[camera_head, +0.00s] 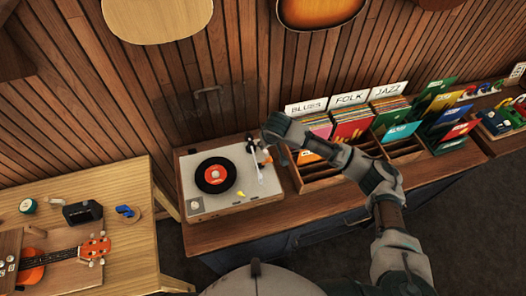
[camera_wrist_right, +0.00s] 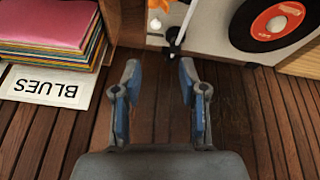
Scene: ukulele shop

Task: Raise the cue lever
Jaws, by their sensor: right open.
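A pale record player (camera_head: 217,204) with a black record (camera_head: 200,176) and orange-red label sits on the wooden counter. Its white tonearm (camera_head: 257,171) is at the deck's right side. A small orange and white part (camera_head: 266,158) is beside the tonearm; I cannot tell whether it is the cue lever. In the right wrist view the orange part (camera_wrist_right: 155,22) and a black-based arm (camera_wrist_right: 173,36) show beyond the fingertips. My right gripper (camera_head: 272,146) is over the deck's back right corner. In the wrist view the gripper (camera_wrist_right: 160,80) is open and empty. My left gripper is not in view.
A record crate with BLUES, FOLK and JAZZ dividers (camera_head: 349,99) stands right of the player, close to my right arm. A clear raised lid (camera_head: 205,108) is behind the deck. A workbench (camera_head: 120,190) with a ukulele (camera_head: 60,257) is at left.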

